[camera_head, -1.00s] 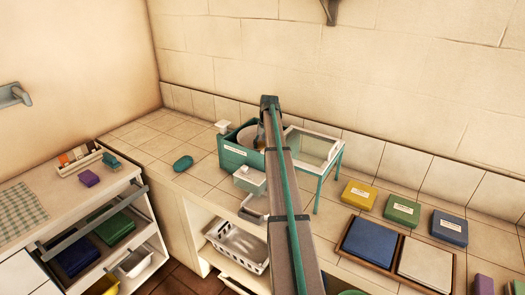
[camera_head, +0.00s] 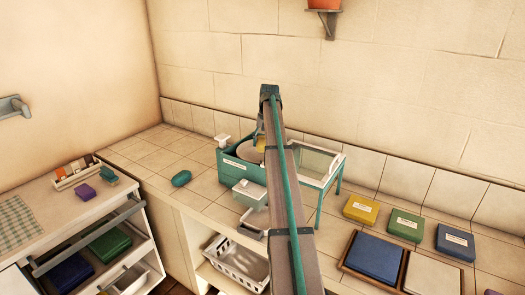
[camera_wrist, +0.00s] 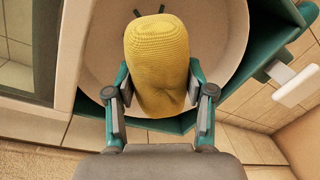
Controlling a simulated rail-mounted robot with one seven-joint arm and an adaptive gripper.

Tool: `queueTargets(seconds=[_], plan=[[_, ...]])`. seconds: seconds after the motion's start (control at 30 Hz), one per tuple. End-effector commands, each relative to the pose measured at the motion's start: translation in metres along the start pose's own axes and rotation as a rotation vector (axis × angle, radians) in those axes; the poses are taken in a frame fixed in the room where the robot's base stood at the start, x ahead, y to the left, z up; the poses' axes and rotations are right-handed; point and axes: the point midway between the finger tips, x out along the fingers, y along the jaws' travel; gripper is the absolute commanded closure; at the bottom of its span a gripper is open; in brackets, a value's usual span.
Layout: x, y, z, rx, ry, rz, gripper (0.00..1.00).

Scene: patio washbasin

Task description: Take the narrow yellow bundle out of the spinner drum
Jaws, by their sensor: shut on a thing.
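The narrow yellow bundle (camera_wrist: 157,65) is a knitted, rounded roll between the two fingers of my gripper (camera_wrist: 160,108) in the wrist view. My gripper is shut on it. The pale round spinner drum (camera_wrist: 235,45) shows behind the bundle, inside its green housing (camera_wrist: 288,30). In the head view my gripper (camera_head: 259,136) hangs over the drum (camera_head: 250,152), and a bit of the yellow bundle (camera_head: 260,144) shows at its fingers. My arm hides the drum's right side. I cannot tell whether the bundle's low end is clear of the rim.
A glass-topped green stand (camera_head: 318,165) is close on the right of the spinner housing (camera_head: 232,168). A white knob (camera_head: 222,140) rises at the back left.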

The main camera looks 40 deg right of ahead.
Motion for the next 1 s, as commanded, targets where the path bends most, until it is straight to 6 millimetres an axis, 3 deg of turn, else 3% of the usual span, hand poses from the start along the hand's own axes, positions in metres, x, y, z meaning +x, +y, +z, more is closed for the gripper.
queueTargets(seconds=[0.6, 1.0], plan=[[-0.040, -0.005, 0.000, 0.000, 0.000, 0.000, 0.90], [-0.042, -0.005, 0.000, 0.000, 0.000, 0.000, 0.90]])
